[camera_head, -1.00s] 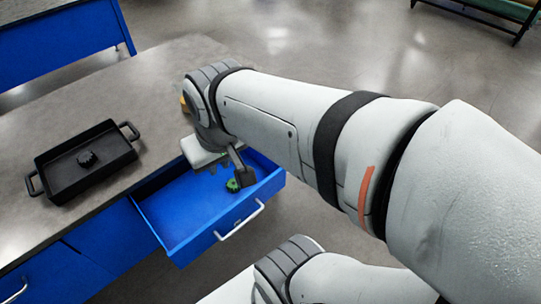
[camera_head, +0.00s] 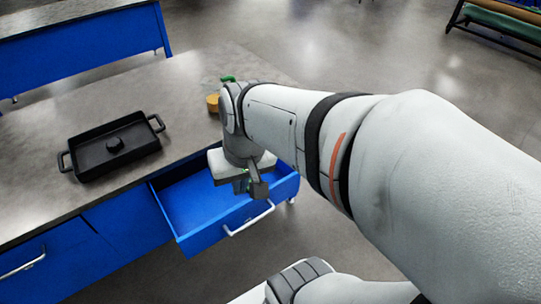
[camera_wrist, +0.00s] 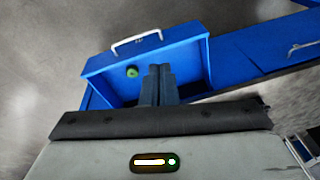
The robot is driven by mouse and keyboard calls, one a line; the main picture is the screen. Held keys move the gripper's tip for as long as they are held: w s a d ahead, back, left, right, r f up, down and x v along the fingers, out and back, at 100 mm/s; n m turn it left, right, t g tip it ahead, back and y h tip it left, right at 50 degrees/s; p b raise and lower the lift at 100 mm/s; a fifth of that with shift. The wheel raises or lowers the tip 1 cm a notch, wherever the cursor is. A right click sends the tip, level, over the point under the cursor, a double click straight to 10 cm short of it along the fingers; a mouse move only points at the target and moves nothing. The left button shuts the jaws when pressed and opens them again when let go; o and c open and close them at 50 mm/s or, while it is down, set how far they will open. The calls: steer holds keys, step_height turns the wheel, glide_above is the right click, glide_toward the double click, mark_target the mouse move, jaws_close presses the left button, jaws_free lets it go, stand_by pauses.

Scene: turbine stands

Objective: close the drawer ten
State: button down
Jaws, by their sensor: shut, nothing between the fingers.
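The open blue drawer (camera_head: 192,210) juts out from under the grey worktop in the head view, with a white bar handle (camera_head: 250,219) on its front. It also shows in the wrist view (camera_wrist: 112,68), with its handle (camera_wrist: 136,42) at the top. A small green round part (camera_wrist: 132,72) lies inside the drawer, near the front panel. My gripper (camera_head: 258,190) is over the drawer's interior, behind the front panel. In the wrist view its fingers (camera_wrist: 158,70) are together and empty, beside the green part. I cannot tell whether they touch the drawer.
A black tray (camera_head: 82,166) with a dark knobbed part (camera_head: 115,145) stands on the worktop (camera_head: 60,110). A yellow item (camera_head: 212,103) and a green one (camera_head: 228,79) are near my wrist. Another closed drawer with a handle (camera_head: 22,269) is at lower left.

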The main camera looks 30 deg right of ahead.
step_height(320, 180, down, 16)
steer(key=w+d+m+g+y+b, duration=0.2)
steer(key=d+m+y+b, duration=0.1)
steer(key=m+y+b, duration=0.5)
steer(key=m+t+h+b, duration=0.7)
steer(key=m+t+b, duration=0.9)
steer(key=m, duration=0.9)
glide_toward(293, 186)
steer(key=w, duration=0.2)
steer(key=w+f+t+p, duration=0.1)
steer(key=w, duration=0.1)
steer(key=w+f+t, duration=0.1)
steer(key=w, duration=0.1)
steer(key=shift+w+a+p, duration=0.35)
steer(key=shift+a+p, duration=0.05)
